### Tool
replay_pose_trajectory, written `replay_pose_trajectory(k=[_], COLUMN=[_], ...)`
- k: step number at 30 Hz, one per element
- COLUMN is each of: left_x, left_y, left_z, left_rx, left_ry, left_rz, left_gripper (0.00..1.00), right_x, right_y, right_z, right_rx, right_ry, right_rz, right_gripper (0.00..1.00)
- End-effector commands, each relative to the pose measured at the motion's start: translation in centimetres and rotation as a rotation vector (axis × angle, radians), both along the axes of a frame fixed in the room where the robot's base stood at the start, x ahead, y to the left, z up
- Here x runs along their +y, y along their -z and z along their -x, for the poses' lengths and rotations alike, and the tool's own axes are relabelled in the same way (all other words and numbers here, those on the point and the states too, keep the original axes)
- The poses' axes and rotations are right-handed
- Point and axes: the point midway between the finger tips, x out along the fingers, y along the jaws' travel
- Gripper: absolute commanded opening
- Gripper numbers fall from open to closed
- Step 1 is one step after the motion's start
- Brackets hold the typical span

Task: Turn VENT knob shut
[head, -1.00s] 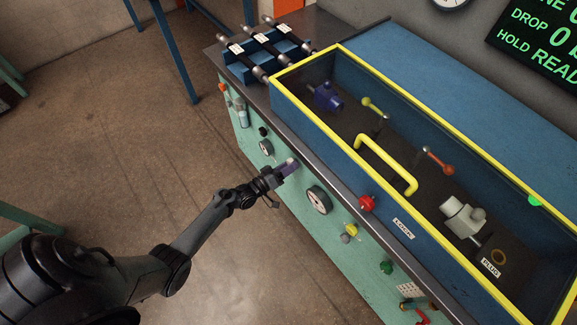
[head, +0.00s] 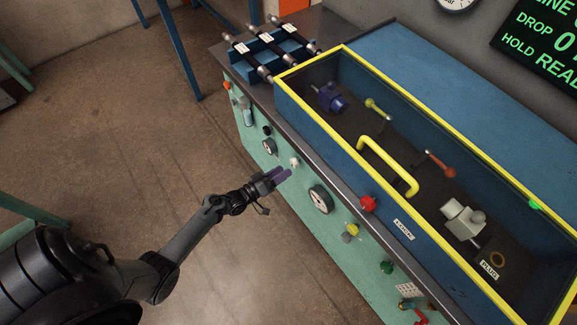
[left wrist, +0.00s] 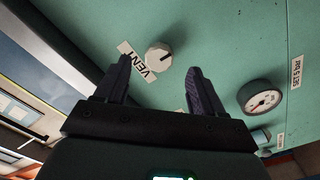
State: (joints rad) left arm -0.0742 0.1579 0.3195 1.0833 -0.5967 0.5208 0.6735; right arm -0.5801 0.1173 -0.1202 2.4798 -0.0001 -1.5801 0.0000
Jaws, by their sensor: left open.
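The VENT knob (left wrist: 158,57) is a round white knob with a dark pointer mark, on the green front panel beside its VENT label (left wrist: 137,64). In the head view the white knob (head: 294,162) shows just beyond my left fingertips. My left gripper (head: 287,174) is open and empty, and is apart from the knob. In the left wrist view its two fingers (left wrist: 157,80) point at the panel, with the knob ahead between them. My right gripper is not in view.
A red knob (head: 368,204) and a yellow knob (head: 352,230) are further right. A yellow-framed case (head: 405,190) stands on the bench above. The floor in front is clear.

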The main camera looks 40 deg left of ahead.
Motion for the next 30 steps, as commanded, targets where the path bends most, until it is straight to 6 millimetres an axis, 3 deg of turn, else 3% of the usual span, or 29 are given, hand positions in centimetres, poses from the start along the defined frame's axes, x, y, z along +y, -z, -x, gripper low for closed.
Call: replay_pose_trajectory(k=[6,12,30], left_x=[0.7,1.1,1.1], left_y=[-0.1,-0.1,0.3], left_z=[3.5,5.2,5.9], left_rx=[0.0,0.0,0.007], left_ry=[-0.001,0.0,0.0], left_rz=[-0.001,0.0,0.001], left_gripper=[0.69,0.69,0.69], right_x=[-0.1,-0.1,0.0], right_y=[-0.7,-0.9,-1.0], right_z=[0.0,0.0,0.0], right_rx=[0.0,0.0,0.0], right_ry=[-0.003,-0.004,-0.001], right_rz=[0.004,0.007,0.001], right_gripper=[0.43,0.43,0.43])
